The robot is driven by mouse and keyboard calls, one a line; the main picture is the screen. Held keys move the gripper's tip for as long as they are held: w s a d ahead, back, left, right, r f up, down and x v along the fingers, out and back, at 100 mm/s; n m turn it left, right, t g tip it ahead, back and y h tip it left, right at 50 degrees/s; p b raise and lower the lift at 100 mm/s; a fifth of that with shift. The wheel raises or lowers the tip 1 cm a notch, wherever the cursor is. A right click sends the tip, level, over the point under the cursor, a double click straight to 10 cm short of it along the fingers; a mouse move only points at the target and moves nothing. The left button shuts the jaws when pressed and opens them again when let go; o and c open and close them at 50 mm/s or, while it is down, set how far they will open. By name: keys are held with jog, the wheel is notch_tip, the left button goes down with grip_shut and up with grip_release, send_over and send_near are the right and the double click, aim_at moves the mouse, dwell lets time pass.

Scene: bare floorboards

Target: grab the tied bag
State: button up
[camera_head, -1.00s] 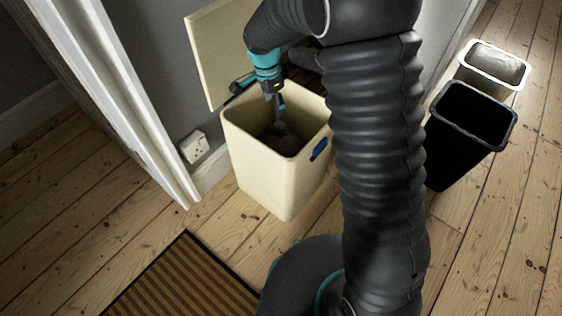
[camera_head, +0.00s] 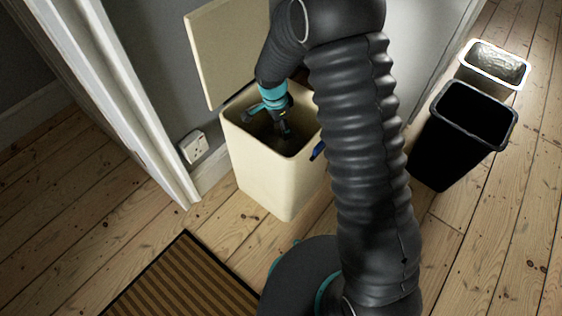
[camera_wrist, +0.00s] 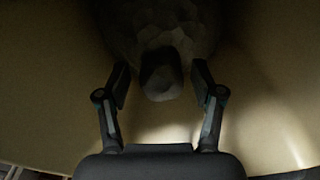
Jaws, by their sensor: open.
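The tied bag (camera_wrist: 160,28) is dark grey and crumpled, inside the cream bin (camera_head: 262,178). Its knotted neck (camera_wrist: 161,76) stands between the two fingers of my gripper (camera_wrist: 160,86) in the wrist view. The fingers are open, one on each side of the neck, with a gap showing on both sides. In the head view my gripper (camera_head: 285,130) points down into the bin's mouth, and the bag is mostly hidden behind it and in shadow. The bin's lid (camera_head: 228,52) stands open at the back.
A wall socket (camera_head: 194,147) is left of the cream bin. A striped mat (camera_head: 183,280) lies in front. Bare floorboards are clear at the left.

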jog(key=shift+c, duration=0.3)
grip_shut()
jog(key=shift+r, duration=0.1)
jog(key=shift+r, duration=0.1)
